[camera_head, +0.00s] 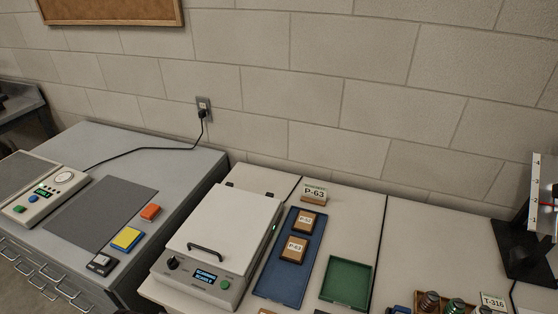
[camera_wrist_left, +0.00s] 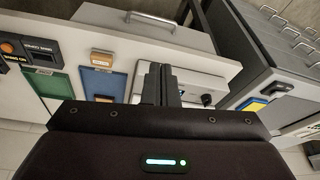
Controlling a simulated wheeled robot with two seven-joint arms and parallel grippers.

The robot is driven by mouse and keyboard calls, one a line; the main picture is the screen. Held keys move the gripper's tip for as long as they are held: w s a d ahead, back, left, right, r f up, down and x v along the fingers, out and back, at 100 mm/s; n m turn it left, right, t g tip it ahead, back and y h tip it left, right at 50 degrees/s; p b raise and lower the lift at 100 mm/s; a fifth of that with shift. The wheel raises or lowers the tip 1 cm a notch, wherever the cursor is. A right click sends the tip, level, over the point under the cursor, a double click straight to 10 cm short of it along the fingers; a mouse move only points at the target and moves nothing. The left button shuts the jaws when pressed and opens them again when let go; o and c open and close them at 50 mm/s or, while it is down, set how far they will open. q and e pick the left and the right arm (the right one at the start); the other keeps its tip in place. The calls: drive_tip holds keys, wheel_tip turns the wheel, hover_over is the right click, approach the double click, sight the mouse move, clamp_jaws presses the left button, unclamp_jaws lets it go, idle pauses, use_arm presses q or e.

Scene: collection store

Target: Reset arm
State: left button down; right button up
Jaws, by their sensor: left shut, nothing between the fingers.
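In the left wrist view my left gripper (camera_wrist_left: 160,84) points away from the camera with its two dark fingers together. Nothing shows between them. The fingers stand in front of a pale bench front and a grey-white device, and I see no contact with either. In the head view I cannot make out either gripper clearly. My right gripper does not show in either view.
In the head view a lidded scanner (camera_head: 220,235) stands on the pale bench. A blue tray (camera_head: 276,288) with two labelled blocks and a green tray (camera_head: 347,283) lie to its right. A grey cabinet (camera_head: 125,150) with several handles is at left. A black stand (camera_head: 519,250) is at right.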

use_arm(q)
wheel_tip(320, 180, down, 31)
drive_tip(key=s+g+b, duration=0.1)
drive_tip(key=s, duration=0.1)
drive_tip(key=s+a+f, duration=0.1)
drive_tip(key=s+f, duration=0.8)
drive_tip(key=s+a+f+g+b, duration=0.1)
drive_tip(key=s+a+f, duration=0.1)
drive_tip(key=s+f, duration=0.8)
drive_tip(key=shift+s+a+f+m, duration=0.2)
drive_tip(key=shift+a+f+m, duration=0.05)
drive_tip(key=shift+a+m, duration=0.05)
idle(2.2)
